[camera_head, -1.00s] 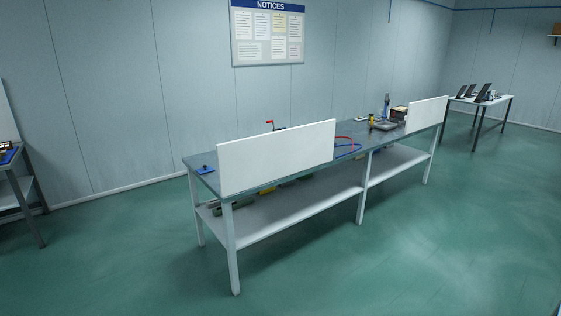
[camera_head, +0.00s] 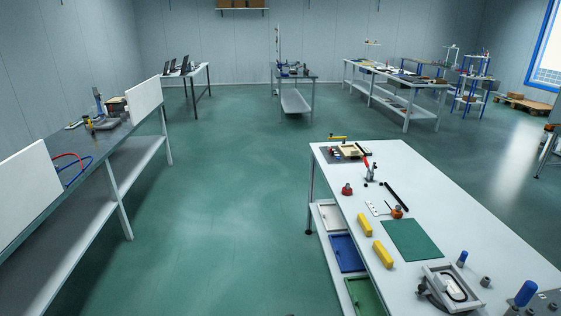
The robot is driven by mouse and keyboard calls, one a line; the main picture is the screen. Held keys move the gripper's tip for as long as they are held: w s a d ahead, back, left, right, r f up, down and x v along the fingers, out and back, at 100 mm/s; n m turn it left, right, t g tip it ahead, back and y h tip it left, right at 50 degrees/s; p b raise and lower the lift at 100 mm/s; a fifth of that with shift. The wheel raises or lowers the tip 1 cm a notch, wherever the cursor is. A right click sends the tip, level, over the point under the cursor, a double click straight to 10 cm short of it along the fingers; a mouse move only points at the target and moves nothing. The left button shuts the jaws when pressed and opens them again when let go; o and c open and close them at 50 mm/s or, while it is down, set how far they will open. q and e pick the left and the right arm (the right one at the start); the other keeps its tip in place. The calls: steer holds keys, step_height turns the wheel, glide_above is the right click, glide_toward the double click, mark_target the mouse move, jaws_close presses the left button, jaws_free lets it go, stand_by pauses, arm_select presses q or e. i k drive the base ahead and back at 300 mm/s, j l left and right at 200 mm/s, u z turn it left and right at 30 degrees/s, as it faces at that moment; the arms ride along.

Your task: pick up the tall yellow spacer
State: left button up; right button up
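Two yellow blocks lie near the left edge of the white table at the right: one yellow block (camera_head: 365,225) and a second yellow block (camera_head: 383,254) nearer to me. Both look longer than wide. A small yellow item (camera_head: 86,122) also shows on the grey bench at the left, among tools. I cannot tell which of these, if any, is the tall yellow spacer. Neither of my grippers is in view.
The white table (camera_head: 455,215) also bears a green mat (camera_head: 411,240), a grey device (camera_head: 452,287) and blue-handled tools. White panels (camera_head: 24,194) stand along the left bench's near edge. Green floor (camera_head: 220,190) is clear between them. More benches stand at the back.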

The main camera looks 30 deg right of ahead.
mark_target(363, 223)
steer(key=i+z, duration=0.2)
steer(key=z, duration=0.25)
steer(key=i+z, duration=0.15)
steer(key=z, duration=0.3)
steer(key=i+j+z, duration=0.15)
steer(key=z, duration=0.3)
steer(key=i+j+z, duration=0.2)
steer(key=z, duration=0.25)
steer(key=i+j+z, duration=0.1)
steer(key=z, duration=0.35)
steer(key=j+z, duration=0.45)
steer(key=i+l, duration=0.05)
